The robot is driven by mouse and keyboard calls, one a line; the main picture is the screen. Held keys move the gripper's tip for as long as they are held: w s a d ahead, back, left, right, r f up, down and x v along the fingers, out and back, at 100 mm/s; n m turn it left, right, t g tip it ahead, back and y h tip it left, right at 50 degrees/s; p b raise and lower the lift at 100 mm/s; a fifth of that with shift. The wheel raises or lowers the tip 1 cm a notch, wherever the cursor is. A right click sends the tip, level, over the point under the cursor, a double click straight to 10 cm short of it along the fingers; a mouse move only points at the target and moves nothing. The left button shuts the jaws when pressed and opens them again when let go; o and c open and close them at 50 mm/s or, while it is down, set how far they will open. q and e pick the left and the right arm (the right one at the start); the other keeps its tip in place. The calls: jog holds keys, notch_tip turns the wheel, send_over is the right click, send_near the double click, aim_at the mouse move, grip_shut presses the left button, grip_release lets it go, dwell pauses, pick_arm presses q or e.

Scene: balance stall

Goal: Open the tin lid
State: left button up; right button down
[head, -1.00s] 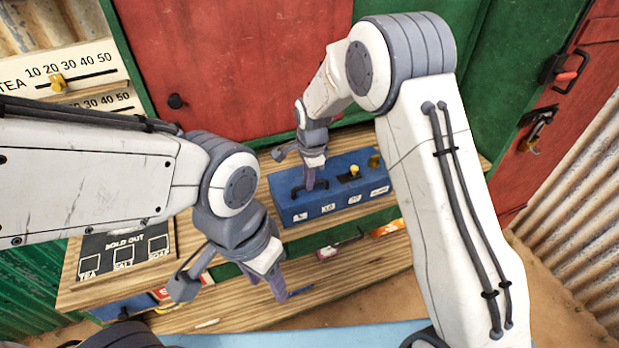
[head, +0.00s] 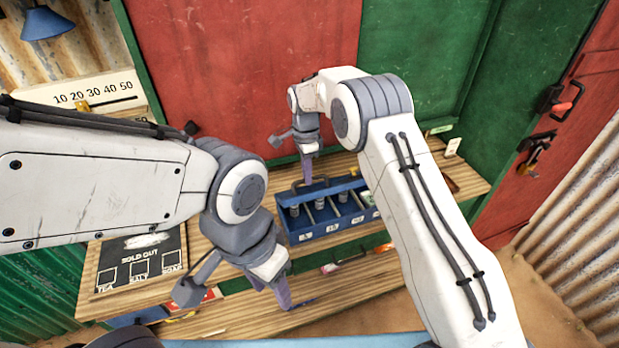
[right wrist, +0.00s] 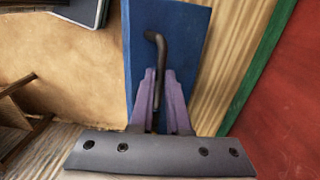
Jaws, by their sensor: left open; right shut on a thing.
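The blue tin (head: 330,228) stands on the wooden counter with its lid (head: 345,186) swung up toward the back. Its compartments show, with grey cylindrical pieces (head: 319,203) inside. My right gripper (head: 307,176) is shut on the lid's dark handle (head: 297,186). In the right wrist view the purple fingers (right wrist: 160,100) straddle the handle (right wrist: 157,50), with the blue lid (right wrist: 188,50) behind it. My left gripper (head: 283,293) is open and empty, in front of and left of the tin, over the lower shelf.
A "SOLD OUT" board (head: 140,265) lies left on the counter (head: 205,262). A numbered scale strip (head: 95,95) is at upper left. A red shutter (head: 240,60) stands behind. A lower shelf (head: 240,318) holds small items. Small cards (head: 452,147) stand right of the tin.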

jog(key=shift+w+f, duration=0.15)
jog(key=shift+f, duration=0.1)
jog(key=c, duration=1.2)
grip_release()
jog(key=o, duration=0.3)
jog(key=shift+w+a, duration=0.1)
jog(key=shift+w, duration=0.05)
jog(key=shift+r, duration=0.15)
jog(key=shift+w+r+b, duration=0.15)
jog(key=shift+r+b, duration=1.25)
jog(key=shift+r, duration=3.75)
